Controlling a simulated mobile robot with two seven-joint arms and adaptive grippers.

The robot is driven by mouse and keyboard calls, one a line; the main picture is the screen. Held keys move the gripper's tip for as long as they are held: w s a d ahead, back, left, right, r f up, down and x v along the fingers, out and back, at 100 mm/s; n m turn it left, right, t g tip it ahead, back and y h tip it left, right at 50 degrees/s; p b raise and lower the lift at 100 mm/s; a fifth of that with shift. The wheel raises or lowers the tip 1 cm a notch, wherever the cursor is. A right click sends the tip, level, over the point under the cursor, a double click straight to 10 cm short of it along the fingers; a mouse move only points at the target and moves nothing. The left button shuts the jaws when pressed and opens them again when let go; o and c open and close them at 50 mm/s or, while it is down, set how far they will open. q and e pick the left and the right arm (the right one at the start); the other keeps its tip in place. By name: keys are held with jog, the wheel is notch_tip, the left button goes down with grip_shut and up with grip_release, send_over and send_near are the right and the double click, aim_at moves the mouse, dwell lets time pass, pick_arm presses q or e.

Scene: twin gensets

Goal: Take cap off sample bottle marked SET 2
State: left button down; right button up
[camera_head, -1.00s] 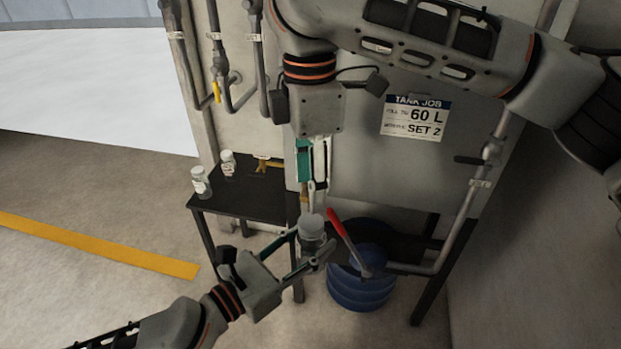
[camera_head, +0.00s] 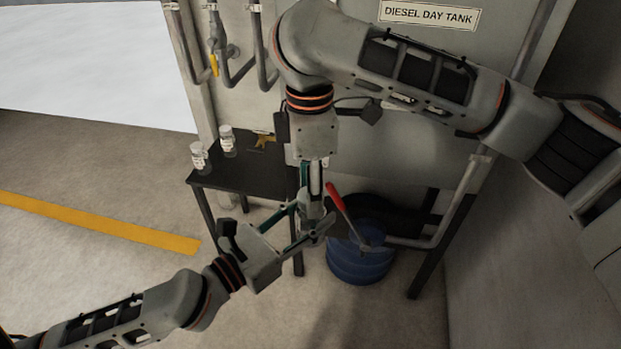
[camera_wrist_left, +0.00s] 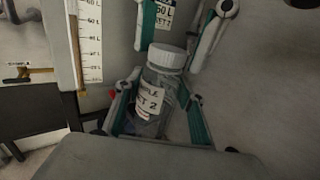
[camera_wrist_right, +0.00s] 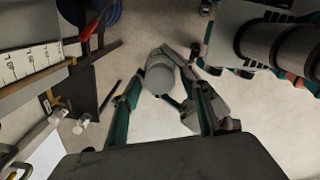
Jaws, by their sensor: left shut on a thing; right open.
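The sample bottle (camera_wrist_left: 152,103) is clear, with a white ribbed cap (camera_wrist_left: 167,57) and a label on which "T 2" can be read. My left gripper (camera_head: 310,236) is shut on the bottle's body and holds it upright in the air, in front of the black stand. My right gripper (camera_head: 314,200) points down from above; it is open, and its fingers (camera_wrist_left: 182,35) are just above the cap on either side. In the right wrist view the cap (camera_wrist_right: 160,78) lies between the open fingers. In the head view the grippers mostly hide the bottle.
Two other white-capped bottles (camera_head: 199,156) (camera_head: 227,139) stand on the black stand (camera_head: 225,180) at left. The grey day tank (camera_head: 400,150) and pipes are behind. Floor at left is clear.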

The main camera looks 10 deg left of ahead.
jog(key=c, duration=1.2)
jog(key=shift+o, duration=0.2)
jog(key=shift+n, duration=1.8)
jog(key=shift+r, duration=0.1)
jog(key=shift+r, duration=1)
jog(key=shift+r, duration=0.1)
jog(key=shift+r, duration=1.9)
